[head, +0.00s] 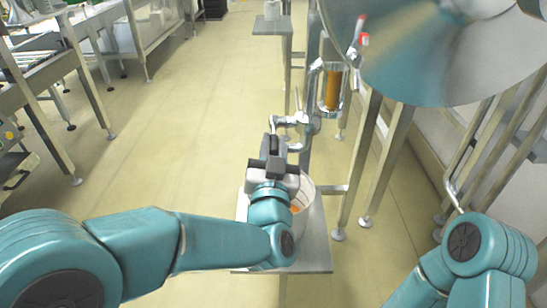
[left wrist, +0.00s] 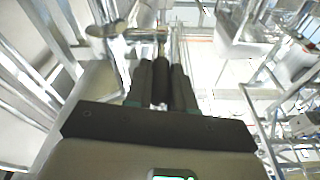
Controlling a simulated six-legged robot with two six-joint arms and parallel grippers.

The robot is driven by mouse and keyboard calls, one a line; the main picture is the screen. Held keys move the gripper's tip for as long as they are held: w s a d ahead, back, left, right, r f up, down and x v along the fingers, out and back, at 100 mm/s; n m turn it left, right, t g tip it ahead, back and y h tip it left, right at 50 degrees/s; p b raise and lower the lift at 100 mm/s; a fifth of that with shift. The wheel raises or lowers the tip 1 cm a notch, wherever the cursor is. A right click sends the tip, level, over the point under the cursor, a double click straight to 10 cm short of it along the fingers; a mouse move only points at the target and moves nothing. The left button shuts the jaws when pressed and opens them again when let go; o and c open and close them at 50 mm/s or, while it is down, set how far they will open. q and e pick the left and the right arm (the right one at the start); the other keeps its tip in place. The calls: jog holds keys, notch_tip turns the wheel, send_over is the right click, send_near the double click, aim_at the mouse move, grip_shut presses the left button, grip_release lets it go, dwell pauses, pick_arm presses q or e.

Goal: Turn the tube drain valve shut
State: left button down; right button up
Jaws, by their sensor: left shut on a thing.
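The sight tube (head: 333,90) holds amber liquid and stands upright in a metal frame at the centre right of the head view. The metal drain valve and its piping (head: 293,120) sit below and left of it. My left gripper (head: 274,146) is at the valve, its jaws shut on a dark handle. In the left wrist view, the handle (left wrist: 160,68) lies between the two dark fingers of the gripper (left wrist: 161,82), with metal piping (left wrist: 105,32) just beyond. The handle is mostly hidden in the head view. My right gripper is out of view.
A white bucket (head: 305,188) with something orange inside stands on a metal shelf (head: 315,255) below the valve, partly behind my left arm. A large metal drum (head: 440,55) overhangs at upper right. Metal legs stand right of the shelf. The floor at left is clear.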

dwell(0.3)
pick_arm(q)
jog(key=c, duration=1)
grip_release()
jog(key=shift+o, duration=0.2)
jog(key=s+f, duration=0.3)
jog(key=s, duration=1.3)
jog(key=shift+a+f, duration=0.2)
jog(key=shift+a, duration=0.1)
